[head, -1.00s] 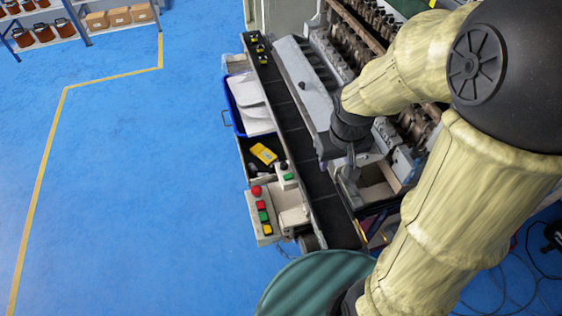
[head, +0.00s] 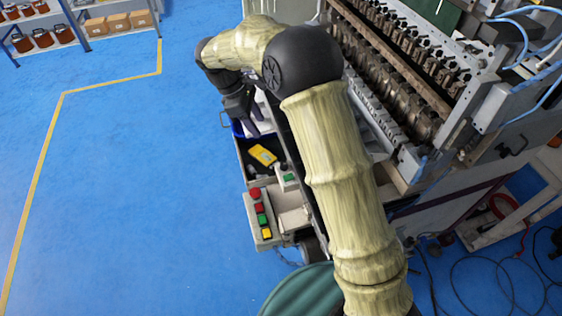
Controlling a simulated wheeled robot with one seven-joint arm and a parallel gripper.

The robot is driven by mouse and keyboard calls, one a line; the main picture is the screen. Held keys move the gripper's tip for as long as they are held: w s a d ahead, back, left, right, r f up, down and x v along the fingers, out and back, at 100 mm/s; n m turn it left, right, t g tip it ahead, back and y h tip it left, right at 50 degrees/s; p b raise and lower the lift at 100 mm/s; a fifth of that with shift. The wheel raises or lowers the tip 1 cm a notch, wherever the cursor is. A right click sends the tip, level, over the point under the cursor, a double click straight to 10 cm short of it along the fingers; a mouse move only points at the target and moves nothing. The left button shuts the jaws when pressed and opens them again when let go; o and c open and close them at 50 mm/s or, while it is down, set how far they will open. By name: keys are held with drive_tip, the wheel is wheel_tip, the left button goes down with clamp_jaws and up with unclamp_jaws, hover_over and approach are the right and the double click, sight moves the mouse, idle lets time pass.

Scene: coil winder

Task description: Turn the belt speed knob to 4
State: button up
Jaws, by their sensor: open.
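A small control box (head: 287,184) stands at the conveyor's near end, with a green button on it. A small dark knob (head: 282,168) shows at the back of this box; I take it for the belt speed knob. Its scale and setting are too small to read. My gripper (head: 249,132) is open, fingers pointing down, above the blue bin and beyond the yellow device. It is apart from the knob, up and to the left of it in the head view. My arm hides much of the conveyor belt.
A button panel (head: 261,220) with red, green and yellow buttons sits in front of the control box. A yellow device (head: 263,155) lies in a dark tray. The coil winder (head: 395,75) fills the right side. Blue floor (head: 130,200) at left is clear. Cables lie at lower right.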

sight(283, 164)
drive_tip(key=p+x, duration=0.3)
drive_tip(key=x, duration=1.4)
drive_tip(key=shift+f, duration=0.25)
drive_tip(key=c, duration=1)
